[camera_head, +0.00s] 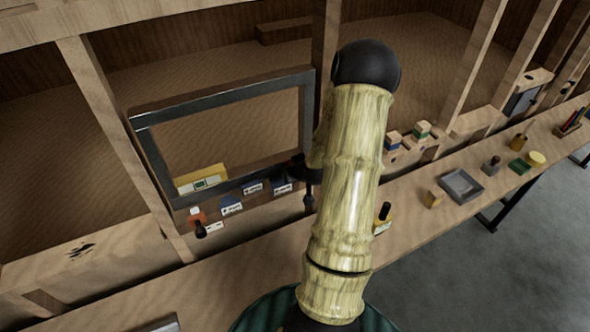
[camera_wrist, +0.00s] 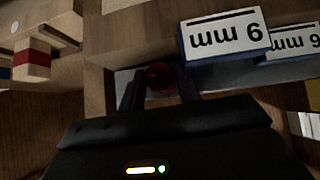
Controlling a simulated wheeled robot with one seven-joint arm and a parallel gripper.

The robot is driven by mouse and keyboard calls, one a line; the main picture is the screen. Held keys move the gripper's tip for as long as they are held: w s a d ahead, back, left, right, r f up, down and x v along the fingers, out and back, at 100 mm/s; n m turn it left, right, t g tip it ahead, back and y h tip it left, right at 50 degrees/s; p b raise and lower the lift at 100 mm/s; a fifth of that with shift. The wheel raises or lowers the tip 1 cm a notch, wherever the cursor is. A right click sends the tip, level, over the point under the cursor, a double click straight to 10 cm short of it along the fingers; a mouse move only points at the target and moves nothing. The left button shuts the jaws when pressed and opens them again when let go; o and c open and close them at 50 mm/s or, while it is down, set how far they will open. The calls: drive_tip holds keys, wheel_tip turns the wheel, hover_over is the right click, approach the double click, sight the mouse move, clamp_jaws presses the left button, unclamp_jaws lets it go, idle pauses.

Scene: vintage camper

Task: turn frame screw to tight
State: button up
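In the wrist view, a dark red round knob (camera_wrist: 159,75) sits on a pale plate, in shadow. It may be the frame screw; no mark on it can be read. My gripper (camera_wrist: 160,92) has its two dark fingers apart, one on each side of the knob. I see no clear contact.
On the bench at right are a grey tray (camera_head: 460,186) and a yellow block (camera_head: 433,198). The bench's left front is mostly clear.

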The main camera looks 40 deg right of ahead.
drive_tip(key=shift+c, duration=0.2)
drive_tip(key=y+p, duration=0.1)
drive_tip(key=m+y+p, duration=0.1)
drive_tip(key=p, duration=0.1)
drive_tip(key=shift+s+d+r, duration=0.1)
drive_tip(key=shift+d+r, duration=0.05)
drive_tip(key=shift+r, duration=0.05)
drive_tip(key=shift+m+t+y+p, duration=0.3)
drive_tip(key=shift+y+p, duration=0.1)
drive_tip(key=shift+p, duration=0.65)
drive_tip(key=shift+f+y+p, duration=0.2)
drive_tip(key=shift+y+p, duration=0.1)
drive_tip(key=shift+p, duration=0.2)
drive_tip(key=o, duration=1)
drive_tip(key=shift+d, duration=0.1)
drive_tip(key=shift+s+r, duration=0.1)
